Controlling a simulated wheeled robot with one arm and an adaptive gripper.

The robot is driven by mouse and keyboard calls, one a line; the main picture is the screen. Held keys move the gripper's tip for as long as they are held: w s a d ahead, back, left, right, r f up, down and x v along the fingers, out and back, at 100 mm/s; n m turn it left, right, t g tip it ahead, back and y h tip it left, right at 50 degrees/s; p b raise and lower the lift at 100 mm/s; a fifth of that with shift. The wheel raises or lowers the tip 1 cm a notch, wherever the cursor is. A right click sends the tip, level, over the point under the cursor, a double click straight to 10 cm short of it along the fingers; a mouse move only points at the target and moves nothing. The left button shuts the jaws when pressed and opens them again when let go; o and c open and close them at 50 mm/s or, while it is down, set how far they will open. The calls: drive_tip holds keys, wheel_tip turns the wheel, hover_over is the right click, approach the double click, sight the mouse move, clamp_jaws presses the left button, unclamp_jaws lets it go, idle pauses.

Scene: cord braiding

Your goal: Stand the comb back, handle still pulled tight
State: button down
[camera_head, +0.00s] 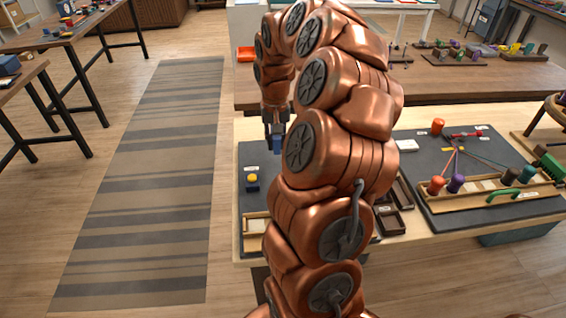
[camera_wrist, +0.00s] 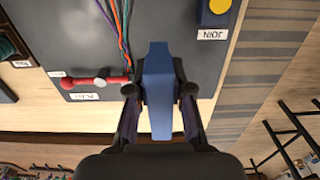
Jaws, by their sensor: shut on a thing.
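My gripper (camera_head: 277,132) is shut on a blue block (camera_wrist: 158,90), held upright between the two fingers in the wrist view. I cannot tell whether this block is the comb. A red handle (camera_wrist: 80,82) with a grey knob lies on the dark board, just left of the left finger. In the head view my arm hides most of this board. On the right-hand board, a red handle (camera_head: 463,135) has cords fanning to coloured pegs. A green comb-like piece (camera_head: 549,163) stands at the right edge.
A yellow button on a blue base (camera_wrist: 213,10) sits on the near board, beside a JOIN label. Small dark trays (camera_head: 390,222) lie between the boards. Another bench (camera_head: 480,80) stands behind. The striped rug (camera_head: 150,180) at the left is clear.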

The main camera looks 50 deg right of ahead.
sight(276, 170)
wheel_tip(276, 170, down, 8)
drive_tip(key=shift+a+f+p, duration=0.1)
drive_tip(key=shift+p, duration=0.7)
drive_tip(key=shift+f, duration=0.15)
drive_tip(key=c, duration=1)
unclamp_jaws()
drive_tip(key=shift+c, duration=0.2)
wheel_tip(276, 170, up, 12)
drive_tip(key=shift+r+b, duration=0.2)
drive_tip(key=shift+b, duration=0.9)
